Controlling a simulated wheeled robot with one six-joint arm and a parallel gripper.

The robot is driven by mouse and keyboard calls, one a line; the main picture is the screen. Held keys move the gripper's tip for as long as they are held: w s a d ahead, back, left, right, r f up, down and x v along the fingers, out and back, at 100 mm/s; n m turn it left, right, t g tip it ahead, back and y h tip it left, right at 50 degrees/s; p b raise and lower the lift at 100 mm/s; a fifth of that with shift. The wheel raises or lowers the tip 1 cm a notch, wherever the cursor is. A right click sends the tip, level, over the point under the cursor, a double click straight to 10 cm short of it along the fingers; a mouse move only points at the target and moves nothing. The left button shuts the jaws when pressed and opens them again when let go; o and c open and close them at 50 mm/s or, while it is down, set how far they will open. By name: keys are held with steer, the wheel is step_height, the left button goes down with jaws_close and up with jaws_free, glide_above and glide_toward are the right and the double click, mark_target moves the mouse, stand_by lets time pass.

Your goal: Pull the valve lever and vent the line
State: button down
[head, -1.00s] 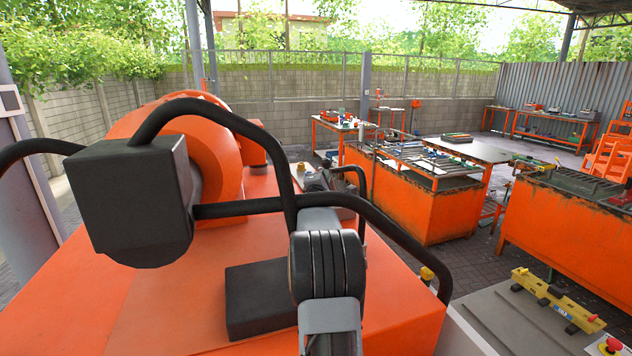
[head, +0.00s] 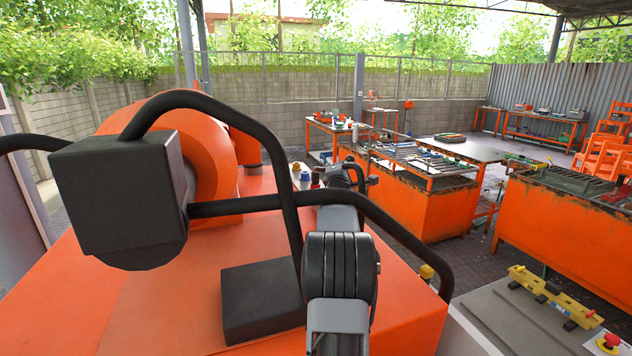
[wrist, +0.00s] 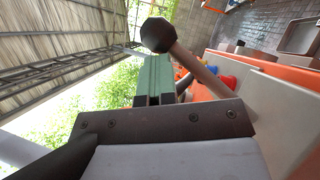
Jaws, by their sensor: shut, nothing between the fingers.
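The valve lever shows in the wrist view as a tan rod (wrist: 195,67) with a dark faceted knob (wrist: 158,34) at its end. My gripper (wrist: 155,61) has its greenish fingers together and empty. In the picture its tips lie just below the knob and left of the rod; I cannot tell whether they touch. The lever's lower end is hidden behind the dark gripper body. In the head view my gripper (head: 352,172) is small beyond my arm, and I cannot make out the lever there.
A blue cap (head: 305,175) and a red one (head: 316,177) stand left of my gripper; they also show in the wrist view (wrist: 229,81). Orange workbenches (head: 425,205) stand beyond and to the right. A yellow bar fixture (head: 550,292) and red button (head: 611,341) are at lower right.

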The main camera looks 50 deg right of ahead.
steer(key=shift+s+d+f, duration=0.1)
steer(key=shift+d+f, duration=0.05)
steer(key=shift+d, duration=0.1)
steer(key=shift+s+d+f, duration=0.1)
steer(key=shift+f, duration=0.05)
stand_by(0.4)
steer(key=s+a+r+b, duration=0.1)
steer(key=s+a+r, duration=0.1)
steer(key=a, duration=0.4)
steer(key=s+a+r+b, duration=0.1)
steer(key=a+r, duration=0.1)
steer(key=a, duration=0.4)
steer(key=shift+s+r, duration=0.25)
steer(key=shift+s, duration=0.1)
stand_by(0.3)
